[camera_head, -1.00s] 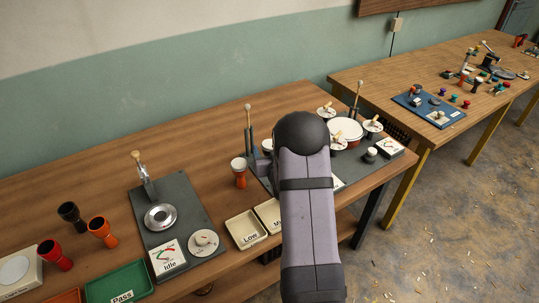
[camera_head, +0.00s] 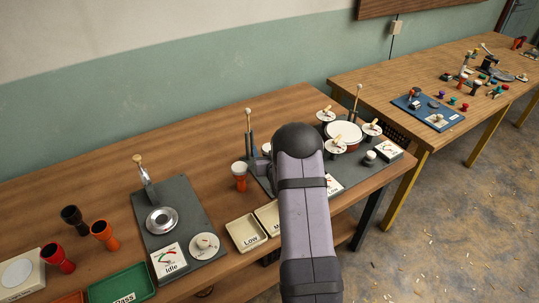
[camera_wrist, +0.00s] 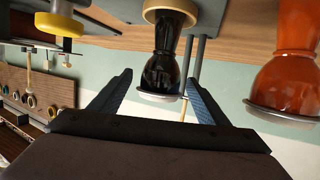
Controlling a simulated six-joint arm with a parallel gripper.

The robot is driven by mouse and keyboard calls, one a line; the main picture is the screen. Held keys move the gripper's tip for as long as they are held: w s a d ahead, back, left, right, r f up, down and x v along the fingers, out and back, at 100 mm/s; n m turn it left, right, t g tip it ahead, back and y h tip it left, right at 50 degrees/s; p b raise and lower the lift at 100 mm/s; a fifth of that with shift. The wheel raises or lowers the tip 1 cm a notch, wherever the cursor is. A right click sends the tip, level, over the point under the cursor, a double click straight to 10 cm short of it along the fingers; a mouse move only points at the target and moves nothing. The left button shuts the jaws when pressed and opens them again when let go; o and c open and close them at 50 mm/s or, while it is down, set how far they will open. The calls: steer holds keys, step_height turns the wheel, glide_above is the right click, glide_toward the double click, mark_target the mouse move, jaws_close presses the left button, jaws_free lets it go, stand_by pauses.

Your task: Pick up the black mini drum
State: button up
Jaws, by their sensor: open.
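In the wrist view, which is upside down, a black mini drum (camera_wrist: 163,72) with a silver rim stands against a cream round piece. My gripper (camera_wrist: 158,78) is open, with one finger on each side of the drum in the picture. I cannot tell whether the drum is between the fingertips or just beyond them, and I see no grip on it. In the head view my arm hides the gripper and most of that spot. Another black drum (camera_head: 72,217) stands at the far left of the table.
An orange drum (camera_wrist: 285,75) is close beside the black one in the wrist view. A yellow-capped post (camera_wrist: 60,25) is on the other side. The head view shows a Low tray (camera_head: 246,233), a grey station (camera_head: 183,195), a red drum (camera_head: 58,258) and an orange drum (camera_head: 104,236).

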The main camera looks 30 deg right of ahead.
steer(key=shift+p+x, duration=0.5)
steer(key=shift+x, duration=1.2)
steer(key=c, duration=1.2)
steer(key=shift+r, duration=0.2)
steer(key=shift+c, duration=0.2)
step_height(320, 180, up, 10)
steer(key=b, duration=0.2)
steer(key=shift+f+b, duration=0.2)
steer(key=shift+b, duration=0.15)
